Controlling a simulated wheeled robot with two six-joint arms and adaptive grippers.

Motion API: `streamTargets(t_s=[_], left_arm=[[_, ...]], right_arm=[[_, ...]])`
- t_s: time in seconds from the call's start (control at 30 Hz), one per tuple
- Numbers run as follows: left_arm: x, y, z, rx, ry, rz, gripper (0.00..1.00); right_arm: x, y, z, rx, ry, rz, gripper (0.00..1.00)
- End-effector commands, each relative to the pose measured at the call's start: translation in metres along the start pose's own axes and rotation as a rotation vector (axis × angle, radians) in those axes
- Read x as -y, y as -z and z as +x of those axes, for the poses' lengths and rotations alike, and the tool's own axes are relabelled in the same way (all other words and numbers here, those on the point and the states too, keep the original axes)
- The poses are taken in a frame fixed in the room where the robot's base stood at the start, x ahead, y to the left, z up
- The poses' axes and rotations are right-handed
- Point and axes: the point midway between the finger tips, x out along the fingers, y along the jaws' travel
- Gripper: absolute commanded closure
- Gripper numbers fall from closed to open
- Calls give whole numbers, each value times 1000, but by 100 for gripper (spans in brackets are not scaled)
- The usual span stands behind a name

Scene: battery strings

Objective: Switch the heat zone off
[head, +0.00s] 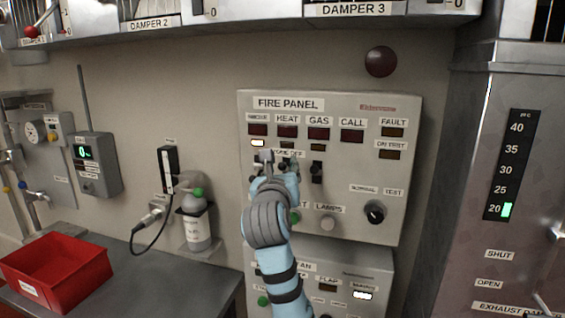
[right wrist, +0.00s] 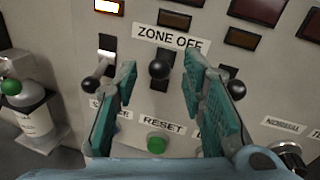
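The fire panel (head: 330,210) hangs on the wall in the head view, with a dark red lamp (head: 287,131) under HEAT and an unlit amber lamp (head: 287,146) below it. In the right wrist view the middle toggle (right wrist: 159,68), under the ZONE OFF label (right wrist: 168,37), is a black ball-ended lever; dark slot shows below its ball. My right gripper (head: 277,164) is at the panel. Its fingers (right wrist: 160,90) are open, one on each side of this toggle, with gaps visible. In the head view the gripper largely hides the toggle. My left gripper is not in view.
Neighbouring toggles stand just outside the fingers, left (right wrist: 92,86) and right (right wrist: 236,89). The small lamp under SMOKE (head: 258,143) is lit white. A green RESET button (right wrist: 156,145) and a rotary knob (head: 374,212) are nearby. A red bin (head: 57,268) stands on the bench.

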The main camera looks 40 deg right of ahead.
Motion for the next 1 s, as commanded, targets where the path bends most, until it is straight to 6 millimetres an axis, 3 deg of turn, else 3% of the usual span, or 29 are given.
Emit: streamTargets(t_s=[0.2, 0.47, 0.7, 1.0], left_arm=[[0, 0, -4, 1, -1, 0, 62], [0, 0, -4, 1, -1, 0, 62], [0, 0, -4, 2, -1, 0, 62], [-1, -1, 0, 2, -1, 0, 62]], right_arm=[[0, 0, 25, 0, 0, -1, 62], [-1, 0, 27, 1, -1, 0, 62], [-1, 0, 27, 1, 0, -1, 99], [-1, 2, 26, 14, 2, -4, 100]])
